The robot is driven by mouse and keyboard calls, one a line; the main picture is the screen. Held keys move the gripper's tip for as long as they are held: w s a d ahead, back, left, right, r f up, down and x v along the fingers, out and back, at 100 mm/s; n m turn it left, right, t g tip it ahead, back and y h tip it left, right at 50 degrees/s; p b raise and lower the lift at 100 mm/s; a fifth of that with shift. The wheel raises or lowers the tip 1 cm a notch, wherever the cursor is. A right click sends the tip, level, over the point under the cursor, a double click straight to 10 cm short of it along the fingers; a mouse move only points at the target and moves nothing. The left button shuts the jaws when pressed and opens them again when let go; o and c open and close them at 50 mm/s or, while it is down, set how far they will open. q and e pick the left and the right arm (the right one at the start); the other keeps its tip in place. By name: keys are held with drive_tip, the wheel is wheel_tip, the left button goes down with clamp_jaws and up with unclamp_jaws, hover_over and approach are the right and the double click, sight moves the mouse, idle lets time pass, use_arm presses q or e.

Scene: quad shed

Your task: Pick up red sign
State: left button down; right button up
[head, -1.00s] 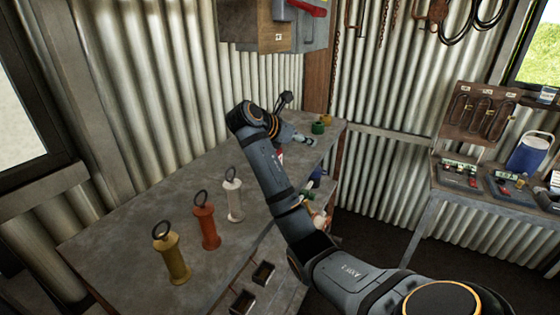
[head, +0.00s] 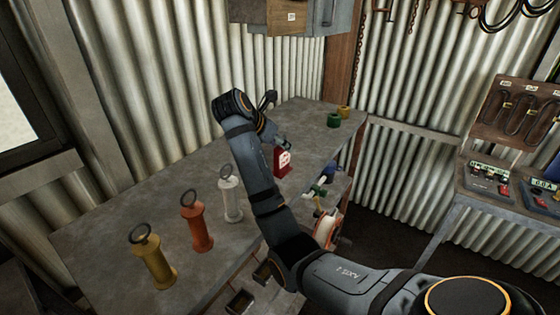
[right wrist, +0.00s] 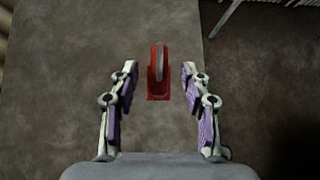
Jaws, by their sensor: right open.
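The red sign (head: 283,161) stands on the grey workbench, near its front edge, with white markings on its face. In the right wrist view the red sign (right wrist: 158,78) is seen from above, between and just beyond the fingertips. My right gripper (right wrist: 158,82) is open, with one finger on each side of the sign and a gap to both. In the head view my right arm reaches over the bench and its gripper is mostly hidden behind the arm, near the sign. My left gripper is not in view.
White, orange (head: 196,222) and yellow (head: 152,257) ringed handles stand at the left of the workbench (head: 120,210). Green (head: 334,120) and yellow (head: 344,112) pots sit at its far end. Several items lie on a shelf below the front edge. A second bench is at the right.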

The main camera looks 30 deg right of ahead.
sight(282, 167)
drive_tip(key=p+x, duration=0.1)
drive_tip(key=x, duration=0.1)
drive_tip(key=p+x, duration=0.2)
drive_tip(key=x, duration=0.1)
drive_tip(key=shift+w+d+r, duration=0.15)
drive_tip(key=shift+w+d, duration=0.05)
drive_tip(key=shift+d, duration=0.3)
drive_tip(key=shift+d+f, duration=0.1)
drive_tip(key=shift+f, duration=0.2)
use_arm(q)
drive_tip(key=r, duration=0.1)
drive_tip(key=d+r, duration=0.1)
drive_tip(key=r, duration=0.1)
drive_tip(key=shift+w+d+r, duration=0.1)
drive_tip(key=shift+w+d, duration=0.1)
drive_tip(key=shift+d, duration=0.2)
use_arm(e)
clamp_jaws()
